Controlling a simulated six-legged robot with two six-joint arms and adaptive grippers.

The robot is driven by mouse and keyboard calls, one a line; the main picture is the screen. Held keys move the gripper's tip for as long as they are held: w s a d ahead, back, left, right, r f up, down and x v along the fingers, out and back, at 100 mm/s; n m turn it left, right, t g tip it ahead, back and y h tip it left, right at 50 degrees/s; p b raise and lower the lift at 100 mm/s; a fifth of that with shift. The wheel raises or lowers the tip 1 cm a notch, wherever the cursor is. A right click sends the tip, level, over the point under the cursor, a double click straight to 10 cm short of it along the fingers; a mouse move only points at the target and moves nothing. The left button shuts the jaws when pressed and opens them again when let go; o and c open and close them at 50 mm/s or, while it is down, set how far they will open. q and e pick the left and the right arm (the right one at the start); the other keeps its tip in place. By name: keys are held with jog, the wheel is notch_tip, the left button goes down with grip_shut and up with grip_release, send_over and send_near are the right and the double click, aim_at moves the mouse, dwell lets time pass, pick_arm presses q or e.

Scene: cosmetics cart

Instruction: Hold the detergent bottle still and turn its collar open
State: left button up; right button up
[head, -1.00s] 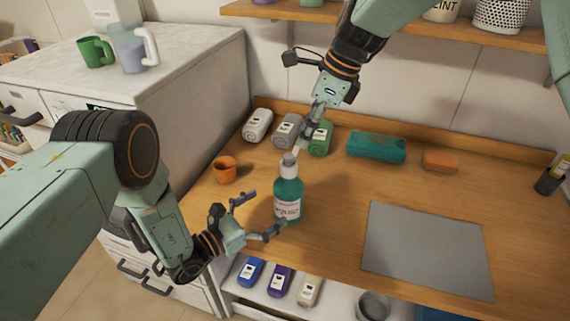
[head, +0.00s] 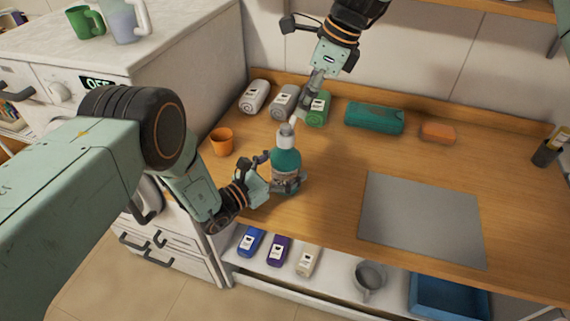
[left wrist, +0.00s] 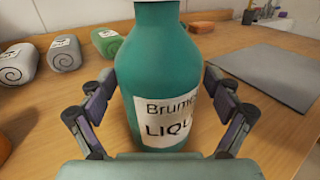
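The teal detergent bottle (head: 286,161) stands upright on the wooden counter, with a white collar (head: 284,136) on top. In the left wrist view the bottle (left wrist: 160,75) fills the middle, its label partly readable. My left gripper (head: 284,184) is around its lower body, one finger on each side. In the left wrist view the fingers (left wrist: 160,100) are spread, with narrow gaps seeming to remain beside the bottle. My right gripper (head: 297,119) points down from above, its tips close to the collar. Whether they touch it or how far they are apart is unclear.
A grey mat (head: 422,220) lies right on otherwise clear counter.

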pick_arm(q)
jog(key=c, duration=1.6)
pick_arm(e)
jog(key=shift+c, duration=0.3)
jog(key=shift+d+f, duration=0.1)
jog(key=shift+f, duration=0.05)
jog(key=shift+c, duration=0.7)
jog(key=w+d+f+t+h, duration=0.1)
jog(key=d+f, duration=0.1)
jog(key=w+d+f+t, duration=0.1)
jog(key=d+f, duration=0.2)
jog(key=w+d+f+t+h, duration=0.1)
jog(key=w+d+f, duration=0.1)
jog(key=d+f, duration=0.1)
jog(key=shift+h, duration=0.3)
grip_shut()
jog(key=w+d+f+n+t, duration=0.1)
jog(key=d+f+n+t, duration=0.4)
jog(key=d+f+t, duration=0.25)
jog(key=s+a+r+n+t+y, duration=0.2)
jog(key=s+a+y, duration=0.15)
jog(key=s, duration=0.25)
jog(key=s+a+r+n+t+y, duration=0.2)
jog(key=s+a+y, duration=0.15)
jog(key=s, duration=0.25)
jog(key=s+a+x, duration=0.1)
jog(key=a+x, duration=0.1)
jog(key=x, duration=1)
jog(key=shift+a+r+y, duration=0.35)
jog(key=shift+y, duration=0.05)
